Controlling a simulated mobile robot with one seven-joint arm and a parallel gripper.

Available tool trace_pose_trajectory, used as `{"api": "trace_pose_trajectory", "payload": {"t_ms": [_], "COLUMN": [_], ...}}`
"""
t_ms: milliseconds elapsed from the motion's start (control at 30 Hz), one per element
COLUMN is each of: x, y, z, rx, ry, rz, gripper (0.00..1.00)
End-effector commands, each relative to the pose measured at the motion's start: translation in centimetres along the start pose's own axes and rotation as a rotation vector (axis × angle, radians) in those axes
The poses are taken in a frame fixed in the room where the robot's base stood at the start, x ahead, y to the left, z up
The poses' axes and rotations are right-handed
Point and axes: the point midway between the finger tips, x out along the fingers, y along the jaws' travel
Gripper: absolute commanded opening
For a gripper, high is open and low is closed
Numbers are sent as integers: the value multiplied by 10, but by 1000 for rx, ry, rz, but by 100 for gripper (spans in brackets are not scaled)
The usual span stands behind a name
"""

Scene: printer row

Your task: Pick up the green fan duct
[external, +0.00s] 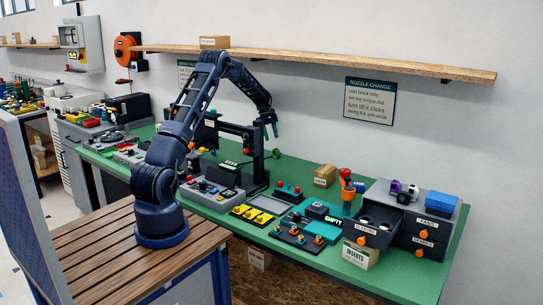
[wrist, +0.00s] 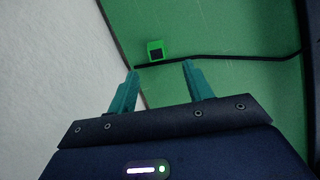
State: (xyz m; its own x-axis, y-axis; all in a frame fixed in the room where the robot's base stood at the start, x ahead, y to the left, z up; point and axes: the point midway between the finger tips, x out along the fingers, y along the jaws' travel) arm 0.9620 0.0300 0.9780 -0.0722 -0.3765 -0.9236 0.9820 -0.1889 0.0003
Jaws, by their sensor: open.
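The green fan duct (wrist: 155,49) shows in the wrist view as a small bright green square piece with a dark opening. It lies on the green bench top, beside a black cable, near the wall edge. My gripper (external: 270,130) hangs above the back of the bench, right of the printer frame. In the wrist view my gripper (wrist: 160,68) has its two teal fingers apart with nothing between them. The duct appears beyond the fingertips, about between them and apart from them.
The black cable (wrist: 230,58) runs across the bench by the duct. A dark printer frame (external: 256,160) stands left of my gripper. A wooden shelf (external: 340,62) runs along the wall above. Trays, a small box (external: 325,176) and a drawer unit (external: 425,225) fill the right side.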

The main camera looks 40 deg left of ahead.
Motion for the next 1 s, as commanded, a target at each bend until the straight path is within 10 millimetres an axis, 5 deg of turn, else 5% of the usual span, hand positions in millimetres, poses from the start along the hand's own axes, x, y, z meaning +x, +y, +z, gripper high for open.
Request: {"api": "trace_pose_trajectory", "payload": {"t_ms": [300, 1000], "x": [43, 98], "y": [0, 6], "z": [1, 0], "rx": [1, 2], "ry": [0, 1], "rz": [-2, 0], "gripper": [51, 51]}}
